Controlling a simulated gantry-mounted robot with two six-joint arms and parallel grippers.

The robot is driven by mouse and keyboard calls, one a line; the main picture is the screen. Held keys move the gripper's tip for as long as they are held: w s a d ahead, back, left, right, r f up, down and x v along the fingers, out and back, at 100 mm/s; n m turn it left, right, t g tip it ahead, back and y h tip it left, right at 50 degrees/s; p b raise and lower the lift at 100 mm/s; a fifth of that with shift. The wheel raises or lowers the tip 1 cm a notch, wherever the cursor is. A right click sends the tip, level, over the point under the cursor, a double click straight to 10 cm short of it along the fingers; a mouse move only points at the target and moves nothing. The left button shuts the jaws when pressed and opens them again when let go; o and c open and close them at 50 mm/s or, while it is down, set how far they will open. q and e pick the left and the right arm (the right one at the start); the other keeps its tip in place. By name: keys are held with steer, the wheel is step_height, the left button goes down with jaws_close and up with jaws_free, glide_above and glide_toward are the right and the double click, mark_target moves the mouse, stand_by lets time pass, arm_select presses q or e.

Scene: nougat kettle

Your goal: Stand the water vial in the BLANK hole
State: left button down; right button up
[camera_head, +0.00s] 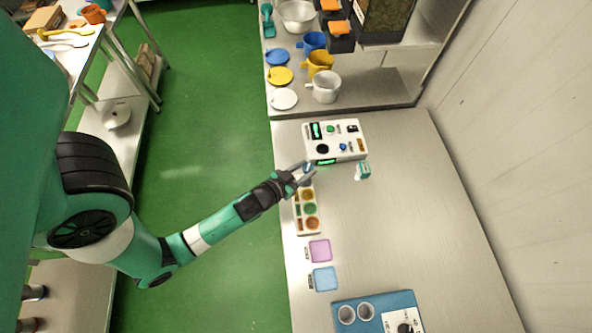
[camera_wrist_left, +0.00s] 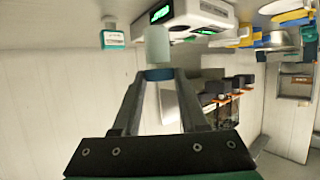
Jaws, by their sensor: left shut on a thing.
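My left gripper (camera_head: 303,174) is shut on a small vial. In the left wrist view the vial (camera_wrist_left: 157,46) is pale and translucent, with a blue end between the fingertips (camera_wrist_left: 159,76). In the head view the gripper is just in front of a white instrument (camera_head: 350,128), and the vial is mostly hidden by the fingers. The instrument has green displays, a dark round opening (camera_head: 322,149) and coloured buttons. It also shows in the left wrist view (camera_wrist_left: 208,16). I cannot read which hole is marked BLANK. My right gripper is not in view.
A rack with coloured round spots (camera_head: 299,222) lies below the gripper. A small teal-and-white box (camera_head: 363,171) stands right of it. Pink (camera_head: 319,250) and blue (camera_head: 324,279) pads and a blue tray (camera_head: 385,301) lie nearer. The bench's right side is clear. A shelf holds cups.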

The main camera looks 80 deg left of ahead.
arm_select(q)
steer(key=shift+s+f+b, duration=0.2)
steer(key=shift+f+b, duration=0.1)
steer(key=shift+f, duration=0.05)
step_height(320, 180, down, 5)
steer(key=b, duration=0.5)
steer(key=shift+f, duration=0.15)
steer(key=shift+f+b, duration=0.6)
steer(key=shift+b, duration=0.05)
stand_by(0.8)
steer(key=c, duration=0.7)
jaws_free()
steer(key=shift+v, duration=1.35)
steer(key=shift+b+v, duration=0.4)
steer(key=shift+v, duration=1.1)
steer(key=shift+b+v, duration=1.65)
steer(key=shift+v, duration=1.05)
